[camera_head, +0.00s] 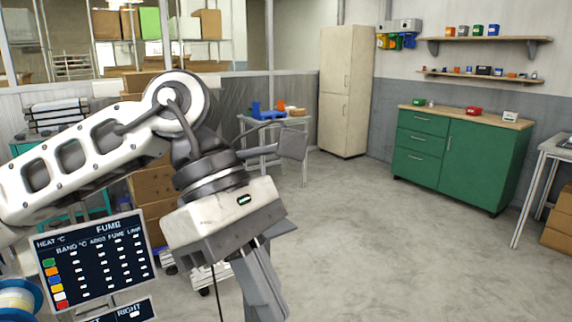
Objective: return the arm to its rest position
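My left arm (90,160) comes in from the left, raised and bent at a large round joint. My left gripper (263,290) hangs below its white wrist housing and points down toward the bottom edge. Its grey fingers overlap from this angle and their tips are at or past the frame edge, so I cannot tell how far apart they are. No held object shows. My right gripper is not in view.
A dark screen (95,262) headed FUME stands below the arm, with a blue-rimmed reel (20,298) at its left. Cardboard boxes (152,188) and a small table (258,158) stand behind the arm. A green cabinet (460,160) is at right. The middle floor is clear.

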